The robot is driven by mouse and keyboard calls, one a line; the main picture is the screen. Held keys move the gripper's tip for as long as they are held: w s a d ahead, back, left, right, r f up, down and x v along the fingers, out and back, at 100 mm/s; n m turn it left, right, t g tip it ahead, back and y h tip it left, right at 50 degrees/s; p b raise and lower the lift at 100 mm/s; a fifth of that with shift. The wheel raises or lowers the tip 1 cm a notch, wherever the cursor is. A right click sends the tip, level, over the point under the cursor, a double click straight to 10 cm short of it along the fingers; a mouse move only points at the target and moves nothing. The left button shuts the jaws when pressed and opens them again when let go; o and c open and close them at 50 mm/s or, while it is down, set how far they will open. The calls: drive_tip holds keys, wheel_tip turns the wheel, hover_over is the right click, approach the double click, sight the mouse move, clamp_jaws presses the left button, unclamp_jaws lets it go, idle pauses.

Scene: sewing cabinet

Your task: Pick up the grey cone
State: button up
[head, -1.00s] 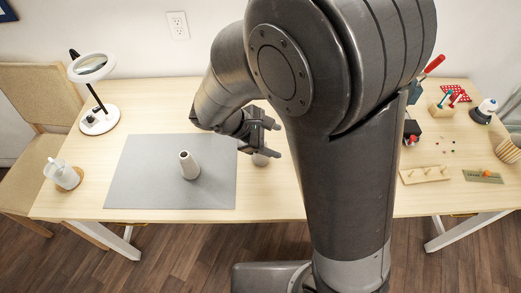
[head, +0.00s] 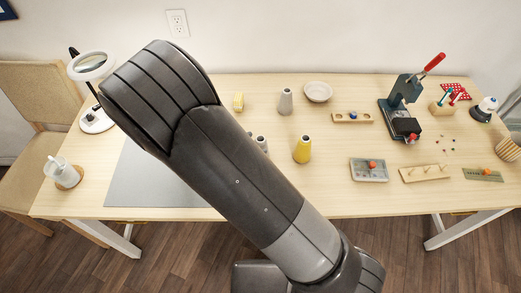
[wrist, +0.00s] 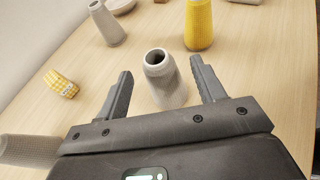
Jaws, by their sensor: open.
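Several grey cones are in view. One grey cone (wrist: 170,88) stands in the wrist view between the spread fingers of my gripper (wrist: 160,68), with a gap on each side; its open top faces the camera. My gripper is open and empty. In the head view my arm hides the gripper, and only part of a grey cone (head: 262,143) shows beside the arm. A second grey cone (head: 286,101) stands farther back, also in the wrist view (wrist: 107,24). A third grey ribbed shape (wrist: 28,150) is cut off at the wrist view's left edge.
A yellow cone (head: 302,150) stands close by on the right. A yellow checked roll (wrist: 61,84) lies to the left. A white bowl (head: 318,91), small trays and a press (head: 402,108) are farther right. The grey mat (head: 135,180) is partly covered by my arm.

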sight(264, 140)
drive_tip(key=x, duration=0.5)
drive_tip(key=shift+w+d, duration=0.25)
drive_tip(key=shift+w, duration=0.05)
drive_tip(key=shift+c, duration=0.3)
drive_tip(key=c, duration=1)
